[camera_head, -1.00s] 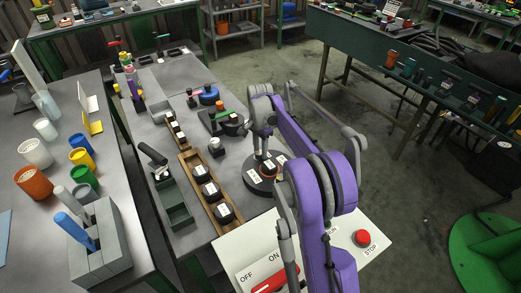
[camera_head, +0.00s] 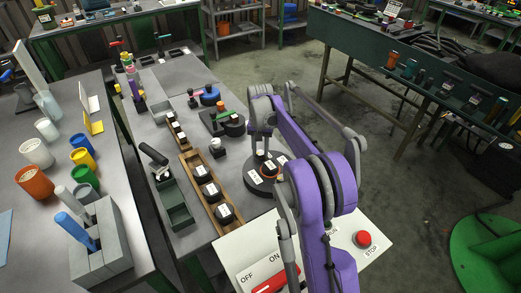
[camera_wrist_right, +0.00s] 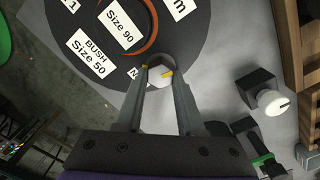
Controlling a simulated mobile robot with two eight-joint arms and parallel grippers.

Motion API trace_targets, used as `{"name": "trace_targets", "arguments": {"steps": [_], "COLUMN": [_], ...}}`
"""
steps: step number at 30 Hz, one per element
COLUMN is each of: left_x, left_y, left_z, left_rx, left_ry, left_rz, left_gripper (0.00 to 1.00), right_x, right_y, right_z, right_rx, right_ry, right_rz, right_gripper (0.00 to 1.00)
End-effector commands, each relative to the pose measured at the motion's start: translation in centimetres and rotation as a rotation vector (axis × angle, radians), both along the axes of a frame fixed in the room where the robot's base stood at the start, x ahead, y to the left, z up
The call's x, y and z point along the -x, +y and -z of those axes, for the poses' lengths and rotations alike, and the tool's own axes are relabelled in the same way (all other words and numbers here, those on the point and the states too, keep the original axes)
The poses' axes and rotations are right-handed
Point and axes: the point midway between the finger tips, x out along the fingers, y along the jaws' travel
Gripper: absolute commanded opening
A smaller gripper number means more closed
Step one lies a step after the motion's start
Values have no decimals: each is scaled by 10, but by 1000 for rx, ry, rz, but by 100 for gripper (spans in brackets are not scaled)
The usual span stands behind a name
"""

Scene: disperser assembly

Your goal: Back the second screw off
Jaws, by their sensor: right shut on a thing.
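A round dark disc (camera_head: 262,187) with white labels and an orange ring lies at the near right end of the middle bench. The disc (camera_wrist_right: 75,85) also fills the upper left of the right wrist view. My right gripper (camera_wrist_right: 160,72) is at the disc's edge, its two fingers closed on a small pale hexagonal screw head (camera_wrist_right: 160,79). Yellow marks show beside the screw head. Its shank is hidden. In the head view my right gripper (camera_head: 262,150) comes down at the disc's back edge, its fingertips hard to make out. My left gripper is not in view.
A black block with a white knob (camera_wrist_right: 272,102) stands close to the right of my gripper in the wrist view. A wooden tray (camera_head: 191,167) with black blocks lies left of the disc. A panel with a red stop button (camera_head: 363,238) is in front.

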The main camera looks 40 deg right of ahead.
Motion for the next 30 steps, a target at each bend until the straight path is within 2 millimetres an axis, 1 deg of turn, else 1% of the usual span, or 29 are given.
{"name": "trace_targets", "arguments": {"steps": [14, 15, 16, 17, 26, 29, 30], "left_x": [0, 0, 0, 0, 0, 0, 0], "left_y": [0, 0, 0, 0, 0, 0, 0], "left_z": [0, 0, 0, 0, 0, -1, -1], "left_rx": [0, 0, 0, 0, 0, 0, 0], "left_ry": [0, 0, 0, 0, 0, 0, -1], "left_rz": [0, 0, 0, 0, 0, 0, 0], "left_gripper": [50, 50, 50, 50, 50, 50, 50], "right_x": [-1, -1, -1, 0, 0, 0, 0], "right_y": [-1, -1, -1, -1, 0, 0, 0], "right_z": [-1, -1, -1, -1, -2, -10, -16], "right_rx": [2, 2, 2, 1, 1, 1, 1], "right_ry": [-3, -3, -3, -1, -1, -1, -1], "right_rz": [-14, -14, -13, -13, -13, -13, -13], "right_gripper": [0, 43, 48, 50, 50, 50, 50]}}
